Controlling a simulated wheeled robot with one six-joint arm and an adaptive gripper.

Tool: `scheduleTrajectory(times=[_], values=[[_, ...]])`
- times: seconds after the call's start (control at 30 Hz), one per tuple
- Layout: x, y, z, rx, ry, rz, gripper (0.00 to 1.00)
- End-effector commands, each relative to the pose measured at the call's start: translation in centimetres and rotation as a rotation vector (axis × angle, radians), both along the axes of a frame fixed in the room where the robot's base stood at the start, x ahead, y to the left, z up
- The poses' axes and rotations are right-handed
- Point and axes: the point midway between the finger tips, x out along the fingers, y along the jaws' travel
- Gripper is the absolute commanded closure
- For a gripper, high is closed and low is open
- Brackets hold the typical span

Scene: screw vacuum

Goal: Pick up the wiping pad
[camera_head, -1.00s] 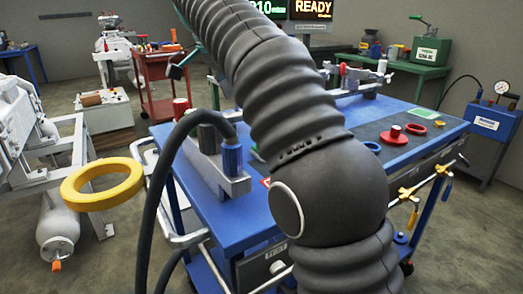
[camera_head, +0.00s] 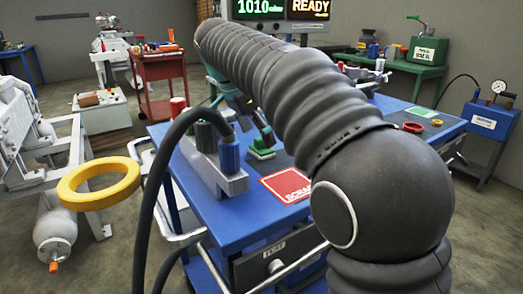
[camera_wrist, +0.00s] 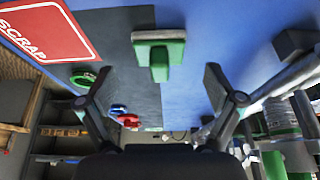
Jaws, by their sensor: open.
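The wiping pad (camera_head: 262,154), a green block with a green grip on top and a pale underside, lies on the blue cart's top behind the red SCRAP square. In the head view my gripper (camera_head: 254,118) hangs just above and behind the pad, partly hidden by my arm.
The red SCRAP square (camera_head: 289,186) lies in front of the pad. A grey block with blue and dark cylinders (camera_head: 229,155) stands left of it. In the wrist view a green ring (camera_wrist: 83,79) lies left on the dark mat. A yellow ring (camera_head: 98,183) is at far left.

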Motion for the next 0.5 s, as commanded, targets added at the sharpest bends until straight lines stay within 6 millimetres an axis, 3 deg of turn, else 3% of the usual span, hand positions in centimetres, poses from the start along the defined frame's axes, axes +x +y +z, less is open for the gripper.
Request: scheduleTrajectory(times=[0.2, 0.5], values=[[0.5, -1.0, -2.4, -0.001, 0.002, -0.001, 0.08], [0.6, -1.0, -2.6, 0.001, -0.001, 0.000, 0.11]])
